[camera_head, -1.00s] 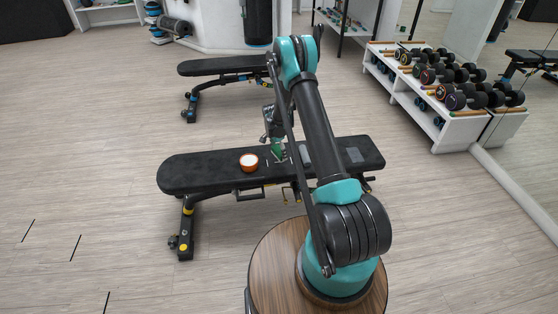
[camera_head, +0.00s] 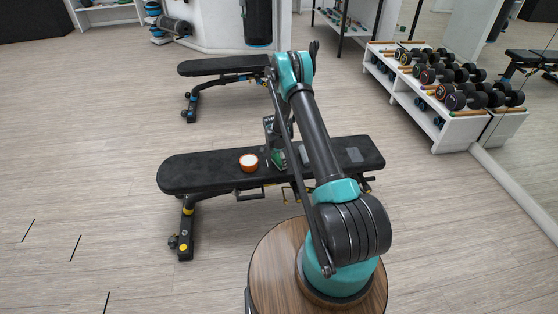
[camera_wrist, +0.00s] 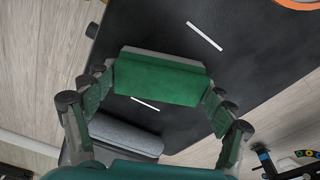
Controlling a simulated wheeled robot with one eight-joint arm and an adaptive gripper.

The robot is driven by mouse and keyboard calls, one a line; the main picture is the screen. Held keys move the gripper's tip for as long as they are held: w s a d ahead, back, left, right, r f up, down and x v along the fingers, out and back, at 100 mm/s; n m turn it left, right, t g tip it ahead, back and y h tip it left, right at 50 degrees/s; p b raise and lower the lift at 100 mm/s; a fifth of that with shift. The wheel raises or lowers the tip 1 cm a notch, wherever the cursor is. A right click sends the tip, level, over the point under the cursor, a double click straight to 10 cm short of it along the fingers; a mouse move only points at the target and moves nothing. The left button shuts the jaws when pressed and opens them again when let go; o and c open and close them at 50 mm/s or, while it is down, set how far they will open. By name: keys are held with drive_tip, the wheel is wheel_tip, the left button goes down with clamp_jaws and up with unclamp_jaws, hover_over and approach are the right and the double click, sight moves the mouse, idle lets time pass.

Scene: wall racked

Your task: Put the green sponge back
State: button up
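The green sponge (camera_wrist: 158,80), a block with a grey strip along one edge, sits between the two fingers of my gripper (camera_wrist: 160,88) in the wrist view. The fingertips touch its two ends, so my gripper is shut on it. In the head view the sponge (camera_head: 278,158) shows as a small green patch above or at the top of the black bench (camera_head: 205,174), beside my arm. Whether it touches the bench is not clear. Two short white lines (camera_wrist: 204,36) mark the bench top on either side of the sponge in the wrist view.
A grey rounded block (camera_wrist: 125,135) lies on the bench near my gripper. An orange-rimmed white round thing (camera_head: 249,162) stands left of the sponge. A flat grey piece (camera_head: 354,155) lies towards the bench's right end. A second bench (camera_head: 215,66) and a dumbbell rack (camera_head: 450,125) stand farther off.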

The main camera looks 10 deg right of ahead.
drive_tip(key=shift+o, duration=1.4)
drive_tip(key=shift+r, duration=0.1)
wheel_tip(320, 180, up, 17)
drive_tip(key=a, duration=0.2)
drive_tip(key=s+d+r+n, duration=0.2)
drive_tip(key=s+r+n, duration=0.1)
drive_tip(key=s+r, duration=0.7)
drive_tip(key=s+d+r+n+t+y, duration=0.15)
drive_tip(key=s+r+n, duration=0.25)
drive_tip(key=s+r, duration=0.4)
drive_tip(key=s+d+n+t, duration=0.2)
drive_tip(key=s+n, duration=0.4)
drive_tip(key=s, duration=1.7)
drive_tip(key=shift+s+d+f, duration=0.2)
drive_tip(key=shift+s+f, duration=0.1)
drive_tip(key=shift+f, duration=0.05)
